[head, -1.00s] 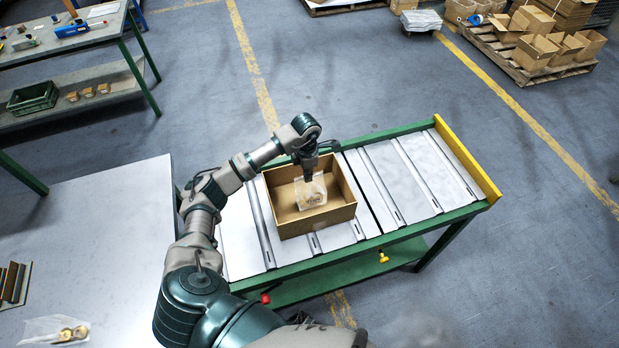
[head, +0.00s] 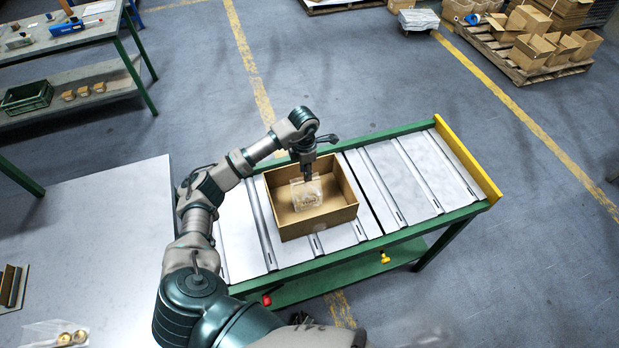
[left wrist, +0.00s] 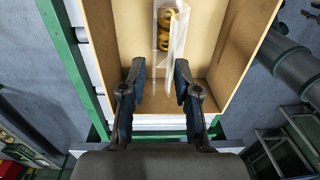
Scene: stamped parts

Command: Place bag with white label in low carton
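A clear bag (head: 307,195) with brass-coloured parts lies inside the open low carton (head: 342,215). It also shows in the left wrist view (left wrist: 178,45), with the carton wall (left wrist: 237,60) around it. I cannot make out a white label clearly. My left gripper (head: 308,176) points down into the carton at the bag's far end. In the left wrist view its fingers (left wrist: 161,85) are apart, with the near end of the bag between or below them. I cannot tell whether a finger touches the bag. My right gripper is not in view.
The carton stands on a green-framed roller conveyor (head: 425,165) with a yellow end stop (head: 468,160). Another clear bag with brass parts (head: 62,335) lies on the pale table (head: 100,235) at left. The conveyor right of the carton is clear.

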